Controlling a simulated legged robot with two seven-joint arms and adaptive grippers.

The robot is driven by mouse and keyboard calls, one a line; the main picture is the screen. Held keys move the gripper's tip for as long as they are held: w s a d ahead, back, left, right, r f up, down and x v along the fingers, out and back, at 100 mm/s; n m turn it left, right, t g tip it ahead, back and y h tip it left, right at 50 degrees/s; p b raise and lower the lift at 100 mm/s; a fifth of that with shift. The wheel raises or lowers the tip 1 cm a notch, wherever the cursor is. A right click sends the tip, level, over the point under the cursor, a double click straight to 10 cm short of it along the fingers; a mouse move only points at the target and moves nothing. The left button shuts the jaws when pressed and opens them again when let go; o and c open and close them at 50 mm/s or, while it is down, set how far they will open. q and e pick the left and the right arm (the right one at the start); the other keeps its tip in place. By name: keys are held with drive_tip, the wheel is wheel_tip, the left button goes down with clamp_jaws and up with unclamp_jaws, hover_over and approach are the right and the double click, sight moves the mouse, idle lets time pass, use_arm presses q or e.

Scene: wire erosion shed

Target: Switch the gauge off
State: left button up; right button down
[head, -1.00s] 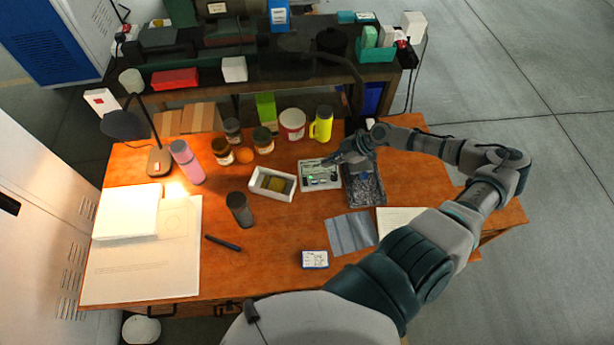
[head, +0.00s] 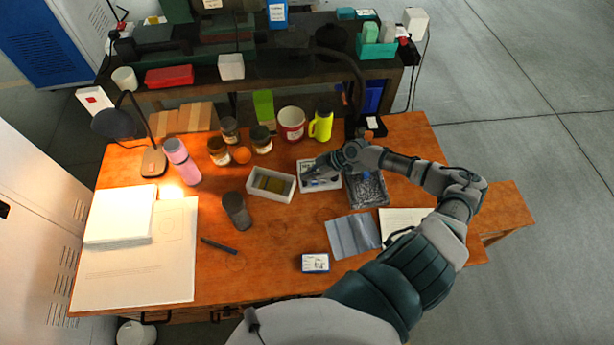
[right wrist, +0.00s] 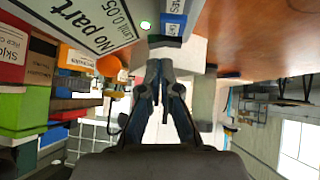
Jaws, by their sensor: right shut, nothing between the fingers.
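The gauge (head: 318,186) is a pale, flat box on the desk in the head view, partly covered by my right gripper (head: 312,171). In the right wrist view a pale panel (right wrist: 85,22) close by reads "No part" and "Limit 0.05", and a small green light (right wrist: 145,25) glows beside it. My right gripper (right wrist: 158,66) is shut and empty, its fingertips together near the panel's edge. I cannot tell whether they touch the gauge. The switch cannot be made out clearly. My left gripper is not in view.
A dark bin of small parts (head: 383,190) stands right of the gauge, and a white open box (head: 282,197) stands left. A grey cloth (head: 352,235) lies in front.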

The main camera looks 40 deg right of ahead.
drive_tip(key=shift+d+f, duration=0.65)
drive_tip(key=shift+s+a+r+p, duration=0.15)
drive_tip(key=shift+s+a+p, duration=0.2)
drive_tip(key=shift+a, duration=0.15)
drive_tip(key=shift+s+a+r+p, duration=0.15)
drive_tip(key=shift+s+a+p, duration=0.15)
drive_tip(key=shift+a, duration=0.15)
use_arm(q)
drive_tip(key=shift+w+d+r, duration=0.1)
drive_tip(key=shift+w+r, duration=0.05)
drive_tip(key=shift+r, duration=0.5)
use_arm(e)
drive_tip(key=shift+f, duration=0.1)
drive_tip(key=shift+d, duration=0.15)
